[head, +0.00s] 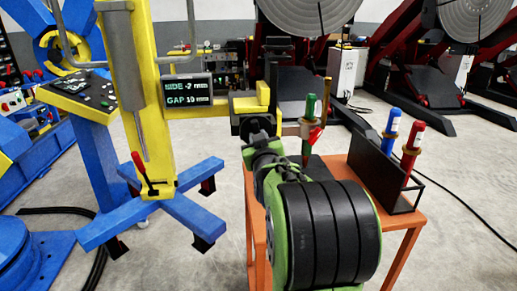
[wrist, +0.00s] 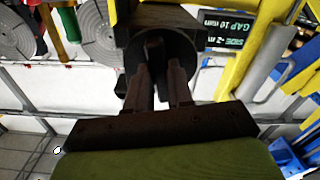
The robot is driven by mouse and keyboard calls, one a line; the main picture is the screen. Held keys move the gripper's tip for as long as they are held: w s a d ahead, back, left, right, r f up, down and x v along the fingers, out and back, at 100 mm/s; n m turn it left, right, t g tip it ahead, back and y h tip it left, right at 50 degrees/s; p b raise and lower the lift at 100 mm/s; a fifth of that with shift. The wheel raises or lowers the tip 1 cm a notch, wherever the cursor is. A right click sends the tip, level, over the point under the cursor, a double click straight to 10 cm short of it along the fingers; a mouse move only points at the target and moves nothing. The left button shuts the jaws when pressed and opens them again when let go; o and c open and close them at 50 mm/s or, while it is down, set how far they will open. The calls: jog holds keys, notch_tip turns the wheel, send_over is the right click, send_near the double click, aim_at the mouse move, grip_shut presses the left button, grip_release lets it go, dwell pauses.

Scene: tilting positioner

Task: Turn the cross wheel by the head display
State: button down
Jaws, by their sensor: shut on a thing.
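The dark cross wheel (head: 258,123) sits at the end of the yellow head, right of the head display (head: 188,91). In the wrist view, the wheel (wrist: 185,52) is a dark disc with a raised bar at its middle. My gripper (wrist: 160,82) is shut on that raised part of the cross wheel. In the head view my green arm reaches up to the wheel and hides part of it, and the fingertips are hard to make out. The display shows a SIDE line, which looks like -2 mm, and a GAP line of about 10; it also shows in the wrist view (wrist: 228,32).
An orange table (head: 413,200) at right holds a black rack (head: 372,170) with a blue (head: 392,124) and a red torch-like tool (head: 412,145). A green-topped tool (head: 309,115) stands close right of my wrist. A yellow column (head: 150,110) on blue feet stands left.

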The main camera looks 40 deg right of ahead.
jog(key=shift+n+b, duration=0.5)
jog(key=shift+n, duration=0.1)
jog(key=c, duration=1)
grip_release()
jog(key=v, duration=1.5)
jog(key=shift+s+a, duration=0.3)
